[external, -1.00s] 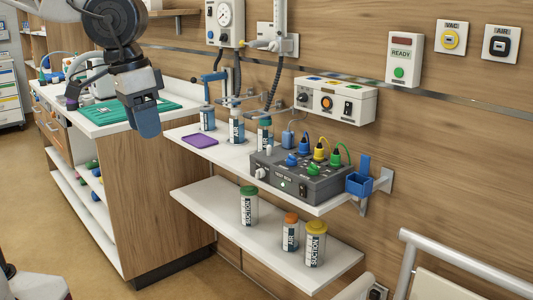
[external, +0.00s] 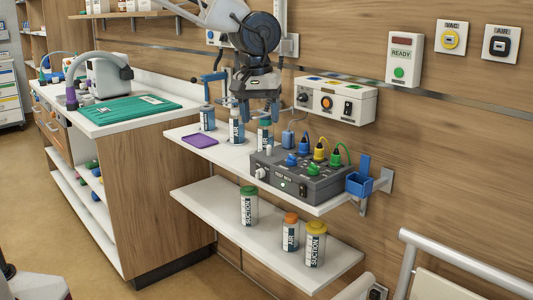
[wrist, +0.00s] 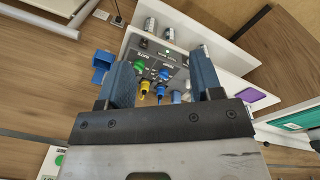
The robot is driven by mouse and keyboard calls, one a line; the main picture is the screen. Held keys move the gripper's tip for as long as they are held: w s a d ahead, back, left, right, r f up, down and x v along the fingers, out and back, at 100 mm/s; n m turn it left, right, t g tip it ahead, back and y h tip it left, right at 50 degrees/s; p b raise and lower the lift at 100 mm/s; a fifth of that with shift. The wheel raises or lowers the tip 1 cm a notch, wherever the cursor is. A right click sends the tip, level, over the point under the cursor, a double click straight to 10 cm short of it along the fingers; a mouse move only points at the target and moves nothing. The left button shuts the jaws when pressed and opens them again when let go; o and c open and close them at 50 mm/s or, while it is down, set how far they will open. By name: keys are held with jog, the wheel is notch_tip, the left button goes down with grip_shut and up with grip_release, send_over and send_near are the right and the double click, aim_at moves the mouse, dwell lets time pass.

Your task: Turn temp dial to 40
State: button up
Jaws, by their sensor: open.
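No label reading "temp" is legible, so I cannot tell which knob is the temp dial. A white wall box (external: 335,101) carries a dark round knob (external: 303,97) on its left and an orange switch. A grey control box (external: 300,181) on the upper shelf has blue and green knobs and coloured plugs; it also shows in the wrist view (wrist: 172,55) between my fingers. My gripper (external: 259,110) is open and empty, pointing down above the shelf, behind and left of the grey box, apart from both boxes. Its blue fingers show in the wrist view (wrist: 162,75).
Labelled bottles (external: 236,127) stand on the upper shelf (external: 222,153) below my gripper, beside a purple tray (external: 199,140). More bottles (external: 248,205) stand on the lower shelf. A blue holder (external: 360,182) hangs at the shelf's right end. A bed rail (external: 465,262) is at lower right.

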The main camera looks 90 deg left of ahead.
jog(key=w+a+f+n, duration=0.2)
jog(key=w+a+f, duration=0.1)
jog(key=a, duration=0.3)
jog(key=w+a+f+n, duration=0.2)
jog(key=a+f, duration=0.1)
jog(key=a, duration=0.3)
jog(key=n, duration=0.4)
send_over(291, 155)
jog(key=shift+g, duration=0.4)
notch_tip(291, 155, down, 6)
jog(key=shift+f, duration=3.9)
jog(key=c, duration=0.9)
